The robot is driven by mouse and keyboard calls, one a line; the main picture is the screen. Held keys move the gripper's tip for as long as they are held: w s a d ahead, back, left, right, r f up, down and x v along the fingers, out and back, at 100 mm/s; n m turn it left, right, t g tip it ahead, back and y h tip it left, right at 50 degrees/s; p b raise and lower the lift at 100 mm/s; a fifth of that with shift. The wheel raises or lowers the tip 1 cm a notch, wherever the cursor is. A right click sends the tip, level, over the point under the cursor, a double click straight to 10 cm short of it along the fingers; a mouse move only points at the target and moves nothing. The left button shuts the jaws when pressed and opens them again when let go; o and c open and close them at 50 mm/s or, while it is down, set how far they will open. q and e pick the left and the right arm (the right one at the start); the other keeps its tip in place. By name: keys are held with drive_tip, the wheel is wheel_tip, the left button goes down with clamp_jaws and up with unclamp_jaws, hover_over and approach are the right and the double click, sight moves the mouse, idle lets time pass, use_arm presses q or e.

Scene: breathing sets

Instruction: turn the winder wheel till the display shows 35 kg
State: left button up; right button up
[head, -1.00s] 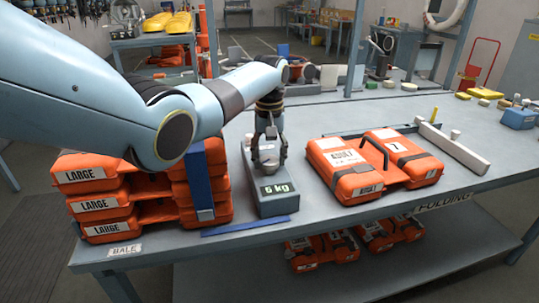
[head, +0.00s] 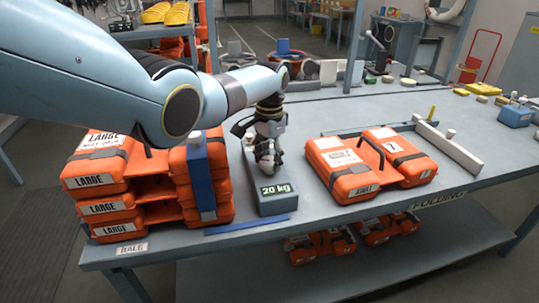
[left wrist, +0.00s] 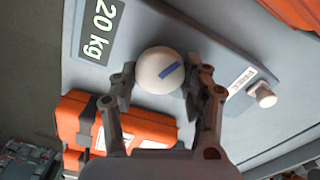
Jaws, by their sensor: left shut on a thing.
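The grey winder unit (head: 275,206) lies on the bench, with a display (head: 276,190) on its front end that reads 20 kg. The display also shows in the left wrist view (left wrist: 99,30), turned sideways. The winder wheel (left wrist: 157,66) is a round white knob with a blue mark, beside the display. My left gripper (head: 268,166) comes down over the unit and hides the wheel in the head view. In the left wrist view its two fingers (left wrist: 160,82) are on either side of the wheel, shut on it. My right gripper is not in view.
A stack of orange packs (head: 104,208) labelled LARGE, with a blue strap, stands close left of the winder. An orange double pack (head: 352,178) lies to the right. A blue strip (head: 248,224) lies at the bench's front edge. A small post (left wrist: 263,95) stands at the unit's other end.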

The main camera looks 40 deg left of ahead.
sight(270, 161)
use_arm(q)
drive_tip(key=m, duration=0.6)
drive_tip(key=shift+r+m+p, duration=0.1)
drive_tip(key=shift+m+p, duration=0.2)
drive_tip(key=shift+p, duration=0.1)
drive_tip(key=m, duration=0.6)
idle(0.3)
drive_tip(key=o, duration=1.2)
drive_tip(key=shift+c, duration=0.2)
wheel_tip(270, 161, up, 12)
